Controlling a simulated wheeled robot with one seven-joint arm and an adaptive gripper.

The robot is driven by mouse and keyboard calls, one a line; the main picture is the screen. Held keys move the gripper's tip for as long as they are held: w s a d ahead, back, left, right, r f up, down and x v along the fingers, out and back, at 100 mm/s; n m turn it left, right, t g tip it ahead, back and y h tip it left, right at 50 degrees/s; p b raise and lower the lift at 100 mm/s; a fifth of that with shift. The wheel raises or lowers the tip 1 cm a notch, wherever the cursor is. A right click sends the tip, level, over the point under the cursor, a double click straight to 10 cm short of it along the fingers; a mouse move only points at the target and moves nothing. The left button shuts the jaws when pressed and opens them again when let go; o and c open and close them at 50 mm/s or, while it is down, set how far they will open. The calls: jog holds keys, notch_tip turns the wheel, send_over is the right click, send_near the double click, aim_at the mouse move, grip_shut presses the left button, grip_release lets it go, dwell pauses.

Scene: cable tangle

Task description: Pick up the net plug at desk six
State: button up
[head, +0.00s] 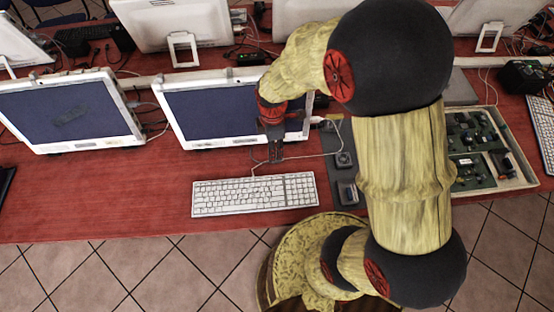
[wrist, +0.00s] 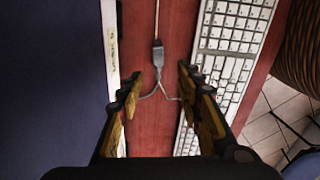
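A small grey plug (wrist: 158,56) lies on the red desk in the wrist view, with one pale cable running up from it and two thin leads spreading below. I see no label marking it as the net plug. My gripper (wrist: 161,80) is open, its two yellow-brown fingers apart on either side of the leads just below the plug. Nothing is between the fingertips but leads and desk. In the head view my gripper (head: 275,152) is low in front of the middle monitor and hides the plug; how far it is above the desk is unclear.
A white keyboard (head: 254,195) lies just in front, close to one finger in the wrist view. The monitor (head: 205,110) stands close on the other side. A dark strip with small blocks (head: 345,160) and a tray of electronics (head: 515,180) are to the right. Desk left of the keyboard is clear.

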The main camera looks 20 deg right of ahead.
notch_tip(320, 180, down, 8)
jog(key=b, duration=0.3)
jog(key=shift+w+d+r, duration=0.1)
jog(key=shift+w+r, duration=0.05)
jog(key=shift+r, duration=0.05)
jog(key=shift+r, duration=0.1)
jog(key=shift+c, duration=0.3)
grip_shut()
